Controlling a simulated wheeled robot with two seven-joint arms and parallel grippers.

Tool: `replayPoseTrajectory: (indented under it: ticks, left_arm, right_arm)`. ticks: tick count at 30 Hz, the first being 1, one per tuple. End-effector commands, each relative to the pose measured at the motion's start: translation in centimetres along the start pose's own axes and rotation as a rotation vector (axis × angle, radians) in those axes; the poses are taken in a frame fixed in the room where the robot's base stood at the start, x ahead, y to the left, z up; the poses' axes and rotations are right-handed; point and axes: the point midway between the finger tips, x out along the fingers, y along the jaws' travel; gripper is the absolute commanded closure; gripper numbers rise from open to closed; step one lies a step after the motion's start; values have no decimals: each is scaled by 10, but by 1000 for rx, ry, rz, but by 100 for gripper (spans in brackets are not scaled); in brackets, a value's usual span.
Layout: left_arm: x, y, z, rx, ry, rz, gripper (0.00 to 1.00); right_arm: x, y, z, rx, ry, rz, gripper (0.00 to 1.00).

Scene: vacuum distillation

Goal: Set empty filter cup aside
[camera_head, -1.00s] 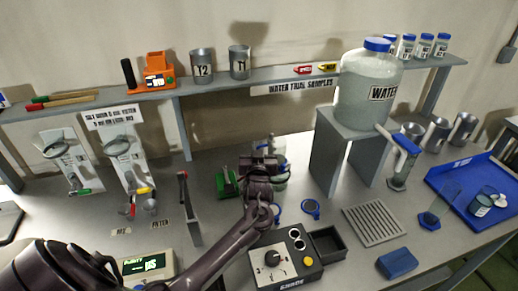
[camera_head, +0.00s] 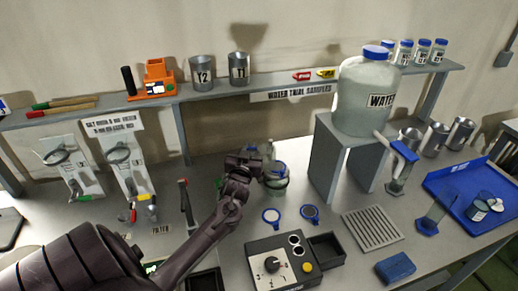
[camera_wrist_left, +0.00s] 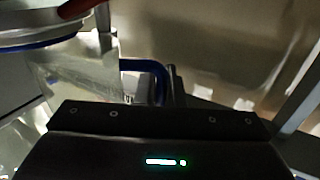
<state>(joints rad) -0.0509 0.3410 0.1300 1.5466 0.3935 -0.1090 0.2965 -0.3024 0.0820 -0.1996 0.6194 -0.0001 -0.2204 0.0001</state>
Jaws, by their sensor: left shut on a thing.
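My left gripper (camera_head: 246,158) is above the bench behind the control box, against the left side of a clear cup-like vessel (camera_head: 276,180). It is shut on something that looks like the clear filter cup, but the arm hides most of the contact. In the left wrist view a clear vessel (camera_wrist_left: 80,72) with a blue rim is close at the left, with a blue loop (camera_wrist_left: 150,68) beside it. I cannot tell whether the cup is clear of what is beneath it. My right gripper is not in view.
The grey stand (camera_head: 340,158) with the water jug (camera_head: 367,95) is to the right. A slotted rack (camera_head: 372,228) and blue tray (camera_head: 452,180) are farther right.

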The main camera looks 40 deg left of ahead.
Motion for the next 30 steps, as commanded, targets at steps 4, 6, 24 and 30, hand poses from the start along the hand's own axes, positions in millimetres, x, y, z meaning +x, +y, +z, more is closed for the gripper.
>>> replayPoseTrajectory:
  ticks: [4, 6, 24, 30]
  left_arm:
    - [0, 2, -2, -2, 4, 5, 100]
    - [0, 2, -2, -2, 4, 6, 100]
    - [-2, 2, 0, -1, 1, 4, 82]
    - [-28, 2, 3, 0, -1, 5, 82]
  right_arm:
    - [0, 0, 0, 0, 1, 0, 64]
    - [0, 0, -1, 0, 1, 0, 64]
    - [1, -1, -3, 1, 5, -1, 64]
    - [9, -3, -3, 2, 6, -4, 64]
